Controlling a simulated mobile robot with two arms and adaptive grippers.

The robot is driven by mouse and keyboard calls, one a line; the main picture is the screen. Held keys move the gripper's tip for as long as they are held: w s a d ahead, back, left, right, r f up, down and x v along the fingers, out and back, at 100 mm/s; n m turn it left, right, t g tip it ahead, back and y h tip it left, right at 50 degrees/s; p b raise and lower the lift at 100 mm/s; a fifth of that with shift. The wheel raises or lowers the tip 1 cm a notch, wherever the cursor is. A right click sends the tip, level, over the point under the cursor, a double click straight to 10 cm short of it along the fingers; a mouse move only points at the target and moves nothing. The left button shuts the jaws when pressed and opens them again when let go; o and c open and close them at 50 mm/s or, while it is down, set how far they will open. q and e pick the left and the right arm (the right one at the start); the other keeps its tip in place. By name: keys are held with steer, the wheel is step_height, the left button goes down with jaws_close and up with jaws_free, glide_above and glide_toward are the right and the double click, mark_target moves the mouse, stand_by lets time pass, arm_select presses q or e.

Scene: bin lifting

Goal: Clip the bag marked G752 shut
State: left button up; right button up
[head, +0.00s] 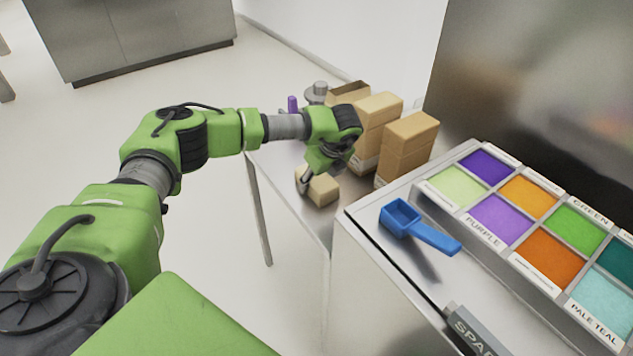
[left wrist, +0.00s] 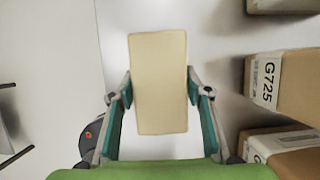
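My left gripper (head: 306,184) points down over the left part of the low table. A plain tan block-shaped item (head: 323,190) is at its fingers. In the left wrist view this item (left wrist: 159,60) fills the space between the two fingers, and the fingertips appear to touch its sides. I see no marking on it, and cannot tell whether it rests on the table. A tan package marked G725 (left wrist: 290,82) stands to its right in the left wrist view. I read no G752 label and see no clip that I can identify. My right gripper is out of view.
Several tan packages (head: 407,148) and an open-topped carton (head: 347,92) stand on the low table (head: 275,165). A higher metal counter (head: 365,225) to the right holds a blue scoop (head: 420,228) and a tray of coloured powders (head: 500,217). Floor is clear at left.

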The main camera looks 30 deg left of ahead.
arm_select(q)
steer(key=shift+c, duration=0.9)
steer(key=shift+r, duration=0.1)
steer(key=shift+r+b, duration=0.55)
steer(key=shift+r, duration=0.05)
steer(key=s+r, duration=0.1)
steer(key=r, duration=0.1)
steer(key=s+r+b, duration=0.1)
steer(key=r, duration=0.1)
steer(key=s+r+b, duration=0.1)
steer(key=r, duration=0.1)
steer(key=shift+s+d, duration=0.35)
steer(key=shift+s, duration=0.05)
steer(key=s+d+r+b, duration=0.2)
steer(key=s+r, duration=0.3)
steer(key=s, duration=0.5)
steer(key=shift+r+b, duration=0.35)
steer(key=shift+b, duration=0.2)
steer(key=shift+f, duration=0.1)
